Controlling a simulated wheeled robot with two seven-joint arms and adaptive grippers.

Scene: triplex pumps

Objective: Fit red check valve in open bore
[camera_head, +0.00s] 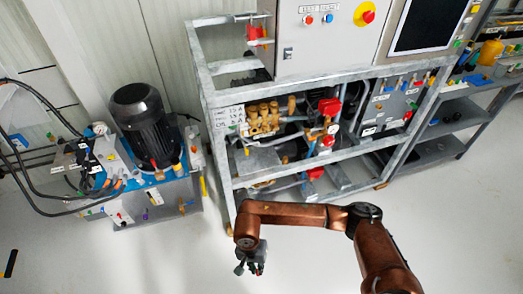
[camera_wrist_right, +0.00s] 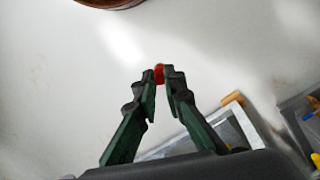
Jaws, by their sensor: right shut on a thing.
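My right gripper (camera_head: 252,268) hangs low over the floor in front of the frame rack, at the end of my copper-coloured arm. In the right wrist view its two green-and-black fingers (camera_wrist_right: 160,80) are closed on a small red piece, the red check valve (camera_wrist_right: 158,73), which is mostly hidden between the fingertips. A brass pump block (camera_head: 262,116) sits on the rack's upper shelf, apart from my gripper. The open bore is too small to make out. My left gripper is not in view.
The grey metal rack (camera_head: 222,97) has posts and crossbars in front of its shelves, with red-handled valves (camera_head: 330,106) and pipes inside. A black motor unit (camera_head: 147,125) with hoses stands to the left. The pale floor (camera_head: 190,255) around my gripper is clear.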

